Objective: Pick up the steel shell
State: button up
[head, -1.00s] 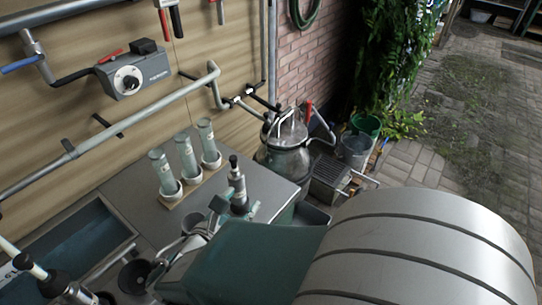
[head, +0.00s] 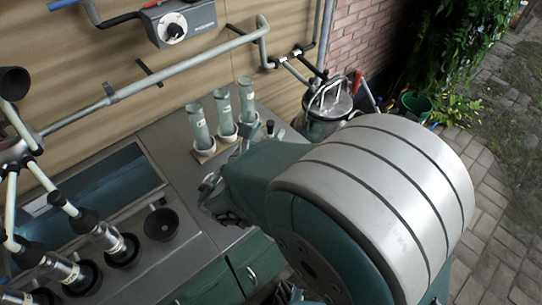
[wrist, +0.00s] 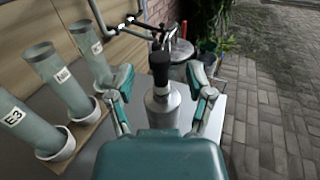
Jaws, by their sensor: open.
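The steel shell (wrist: 163,106) stands upright on the metal counter in the wrist view, a grey cylinder with a black rubber top. My gripper (wrist: 160,80) is open, with one finger on each side of the shell and visible gaps between. The shell's lower end is hidden behind my gripper's teal body. In the head view my arm covers most of the shell, and only its dark top (head: 270,126) shows behind the arm. One finger of my gripper also shows there, left of the arm.
Three labelled grey-green tubes (wrist: 54,84) stand in white cups on a wooden base, left of the shell. A steel can (head: 328,104) stands behind the counter. Several steel and black cups (head: 118,247) and a sunken basin (head: 95,200) lie at left. A pipe runs along the wall.

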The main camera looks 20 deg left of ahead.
jog(key=shift+w, duration=0.9)
grip_shut()
jog(key=shift+r, duration=0.15)
